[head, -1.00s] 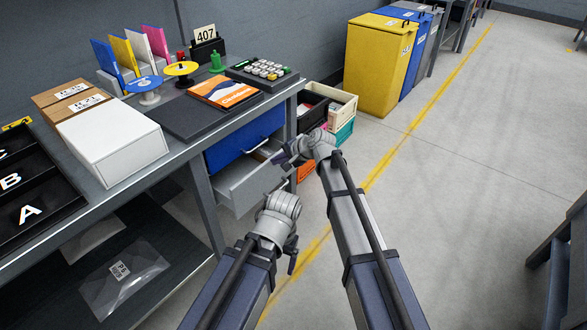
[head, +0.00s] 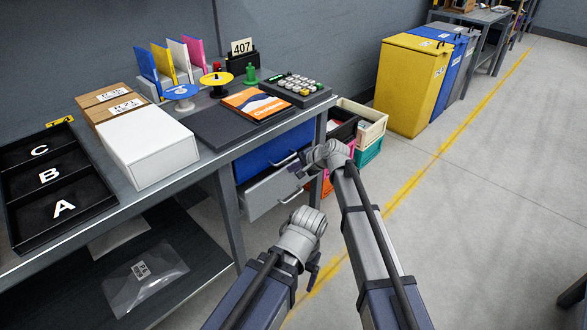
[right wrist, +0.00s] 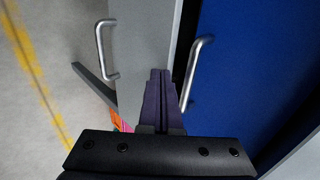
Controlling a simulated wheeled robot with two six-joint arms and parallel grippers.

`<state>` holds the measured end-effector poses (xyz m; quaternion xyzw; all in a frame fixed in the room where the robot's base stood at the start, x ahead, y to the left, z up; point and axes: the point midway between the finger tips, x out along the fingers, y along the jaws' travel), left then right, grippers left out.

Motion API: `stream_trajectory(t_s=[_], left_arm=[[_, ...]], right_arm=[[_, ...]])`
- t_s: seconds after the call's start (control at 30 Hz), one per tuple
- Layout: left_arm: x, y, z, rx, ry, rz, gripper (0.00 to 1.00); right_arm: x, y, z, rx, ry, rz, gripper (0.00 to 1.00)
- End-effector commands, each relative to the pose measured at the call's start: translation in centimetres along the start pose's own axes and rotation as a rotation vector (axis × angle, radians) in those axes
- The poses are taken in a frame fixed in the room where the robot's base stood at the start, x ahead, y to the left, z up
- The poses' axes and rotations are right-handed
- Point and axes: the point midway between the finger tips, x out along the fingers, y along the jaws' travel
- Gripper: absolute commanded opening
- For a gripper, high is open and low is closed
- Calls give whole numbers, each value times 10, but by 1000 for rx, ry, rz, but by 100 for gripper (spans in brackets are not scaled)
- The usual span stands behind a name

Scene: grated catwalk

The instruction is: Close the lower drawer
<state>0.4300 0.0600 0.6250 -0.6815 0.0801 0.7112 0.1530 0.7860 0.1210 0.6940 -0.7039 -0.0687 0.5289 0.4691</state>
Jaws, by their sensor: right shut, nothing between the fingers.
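The lower drawer (head: 268,197) is the grey one under the desk top, below a blue upper drawer (head: 262,154). My right gripper (head: 297,170) is shut and empty, at the top edge of the grey front; contact is unclear. In the right wrist view its fingertips (right wrist: 160,75) overlap the grey front (right wrist: 145,35) beside a dark gap. My left gripper (head: 312,275) hangs lower, apart from the drawers.
The desk top carries a white box (head: 148,150), a lettered black tray (head: 58,182), a keypad (head: 291,90) and other items. Crates (head: 368,125) stand right of the drawers, close to my right arm. Open floor (head: 490,180) lies to the right.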

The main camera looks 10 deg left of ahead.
Motion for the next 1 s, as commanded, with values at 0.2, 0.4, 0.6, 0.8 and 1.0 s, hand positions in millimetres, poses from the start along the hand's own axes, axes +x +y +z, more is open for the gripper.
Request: stream_trajectory(t_s=[0.2,0.4,0.6,0.8,1.0], left_arm=[[0,0,0,0,0,0,86],[-34,-3,2,0,0,0,86],[-56,-5,3,0,0,0,86],[-66,-6,4,0,0,0,86],[-68,-6,4,0,0,0,86]], right_arm=[[-21,20,7,2,1,0,0],[-68,17,8,2,1,0,0],[-102,18,7,1,1,0,0],[-119,20,6,-1,0,0,0],[-122,21,6,-1,-1,0,0]])
